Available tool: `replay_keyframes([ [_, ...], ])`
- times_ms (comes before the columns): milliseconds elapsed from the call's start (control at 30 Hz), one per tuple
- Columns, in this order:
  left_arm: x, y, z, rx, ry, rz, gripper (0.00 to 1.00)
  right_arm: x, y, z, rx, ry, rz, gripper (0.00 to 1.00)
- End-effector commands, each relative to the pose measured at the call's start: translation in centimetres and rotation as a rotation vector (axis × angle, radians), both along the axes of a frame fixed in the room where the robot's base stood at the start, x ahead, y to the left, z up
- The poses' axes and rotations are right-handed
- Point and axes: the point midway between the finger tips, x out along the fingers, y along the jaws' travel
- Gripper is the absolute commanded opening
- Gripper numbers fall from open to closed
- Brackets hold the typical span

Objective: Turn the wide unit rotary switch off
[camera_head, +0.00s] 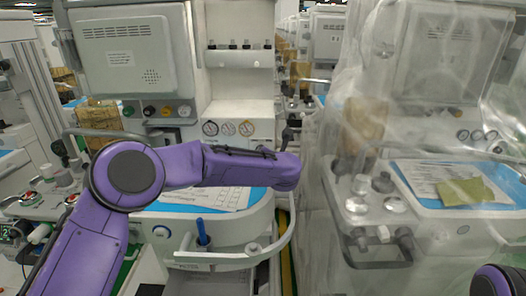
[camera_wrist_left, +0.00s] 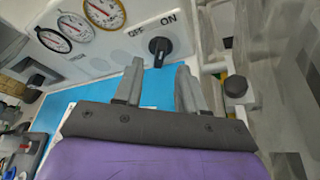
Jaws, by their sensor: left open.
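The rotary switch (camera_wrist_left: 159,47) is a black knob on a white panel, in the left wrist view at the upper middle. The printed words OFF and ON stand above it, with the knob nearer to ON. My left gripper (camera_wrist_left: 160,84) is open and empty. Its two grey fingers point towards the panel, with the knob beyond the gap between them, apart from both. In the head view my left arm reaches across in front of the left machine (camera_head: 236,107). The fingers there cannot be made out, and the switch is not clearly visible. My right gripper is out of view.
Round gauges (camera_wrist_left: 104,12) sit left of the switch. A black knob (camera_wrist_left: 235,87) stands close to the right finger. Papers on a blue surface (camera_head: 215,198) lie below my arm. A second machine under clear plastic (camera_head: 345,105) stands to the right, across a narrow gap.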

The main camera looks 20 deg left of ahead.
Motion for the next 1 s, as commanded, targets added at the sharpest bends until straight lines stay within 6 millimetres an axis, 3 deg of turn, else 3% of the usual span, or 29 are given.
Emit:
replay_keyframes([
  [200,2.9,1.8,-1.1,0.002,0.000,0.002,0.40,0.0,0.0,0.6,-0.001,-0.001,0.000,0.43],
  [533,3.5,2.3,-1.4,0.002,0.000,0.004,0.40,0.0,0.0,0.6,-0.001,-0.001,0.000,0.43],
  [567,3.5,2.3,-1.4,0.002,0.000,0.004,0.34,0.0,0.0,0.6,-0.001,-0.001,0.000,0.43],
  [667,3.4,2.3,-1.4,0.002,0.000,0.004,0.01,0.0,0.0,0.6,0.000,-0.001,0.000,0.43],
  [1000,3.4,2.3,-1.5,-0.018,-0.005,0.003,0.00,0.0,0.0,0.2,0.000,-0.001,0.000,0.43],
])
